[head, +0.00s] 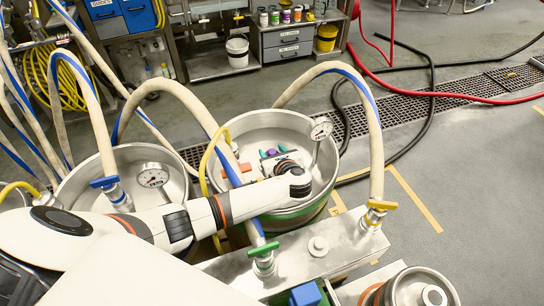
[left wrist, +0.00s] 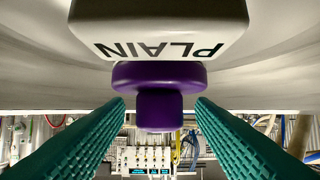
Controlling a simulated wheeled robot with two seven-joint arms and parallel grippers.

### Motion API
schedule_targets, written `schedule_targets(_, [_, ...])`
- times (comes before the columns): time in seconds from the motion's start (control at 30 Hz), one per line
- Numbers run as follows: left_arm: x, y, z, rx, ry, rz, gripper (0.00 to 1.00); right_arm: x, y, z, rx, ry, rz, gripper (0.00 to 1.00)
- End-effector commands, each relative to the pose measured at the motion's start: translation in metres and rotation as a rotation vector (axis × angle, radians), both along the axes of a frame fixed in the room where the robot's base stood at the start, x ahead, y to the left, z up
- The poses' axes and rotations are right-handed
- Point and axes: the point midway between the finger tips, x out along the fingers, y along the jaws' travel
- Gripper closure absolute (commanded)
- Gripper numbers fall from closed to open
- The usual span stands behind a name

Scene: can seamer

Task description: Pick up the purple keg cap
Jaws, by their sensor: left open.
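The purple keg cap (left wrist: 160,90) is in the middle of the left wrist view, with a wide disc and a narrower stub. My left gripper (left wrist: 160,128) is open, with one teal finger on each side of the cap and a visible gap at both sides. In the head view the cap (head: 271,153) is a small purple patch between the teal fingertips of my left gripper (head: 272,154), over the top of the right-hand steel keg (head: 225,128). My wrist hides part of the keg top there. My right gripper is not in view.
A white block marked PLAIN (left wrist: 158,28) is right beside the cap. An orange piece (head: 238,170) is on the same keg top. A steel manifold (head: 300,258) stands in front.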

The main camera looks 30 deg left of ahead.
Motion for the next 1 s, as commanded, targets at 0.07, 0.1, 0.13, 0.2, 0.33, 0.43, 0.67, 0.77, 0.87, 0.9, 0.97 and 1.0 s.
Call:
schedule_targets(0.07, [0.003,0.004,-0.002,0.001,0.001,0.002,0.5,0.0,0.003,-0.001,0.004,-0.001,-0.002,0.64])
schedule_targets(0.1, [0.003,0.004,-0.002,0.0,0.0,0.001,0.5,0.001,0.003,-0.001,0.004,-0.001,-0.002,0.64])
schedule_targets(0.13, [0.003,0.004,-0.002,0.0,0.0,0.001,0.5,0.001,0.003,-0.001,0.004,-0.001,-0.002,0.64])
schedule_targets(0.2, [0.003,0.004,-0.002,-0.001,0.0,0.001,0.5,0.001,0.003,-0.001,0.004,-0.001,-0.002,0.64])
schedule_targets(0.33, [0.003,0.004,-0.002,0.0,0.0,0.001,0.58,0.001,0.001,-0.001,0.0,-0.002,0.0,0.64])
schedule_targets(0.43, [0.003,0.004,-0.002,-0.001,0.0,0.001,0.75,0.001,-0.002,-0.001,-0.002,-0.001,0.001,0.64])
schedule_targets(0.67, [0.003,0.003,-0.002,0.0,0.001,0.001,0.97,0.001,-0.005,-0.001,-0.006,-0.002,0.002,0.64])
schedule_targets(0.77, [0.003,0.003,-0.002,0.0,0.001,0.001,0.97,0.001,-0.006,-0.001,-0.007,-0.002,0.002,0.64])
schedule_targets(0.87, [0.003,0.003,0.002,-0.001,0.0,0.0,0.97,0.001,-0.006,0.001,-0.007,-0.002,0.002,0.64])
schedule_targets(0.9, [0.003,0.003,0.006,-0.002,-0.001,0.001,0.97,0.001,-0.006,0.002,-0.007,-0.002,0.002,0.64])
schedule_targets(0.97, [0.003,0.004,0.015,-0.002,-0.002,0.0,0.97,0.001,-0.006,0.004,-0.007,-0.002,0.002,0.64])
schedule_targets(1.0, [0.003,0.004,0.023,-0.002,-0.004,0.001,0.97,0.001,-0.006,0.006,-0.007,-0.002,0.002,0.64])
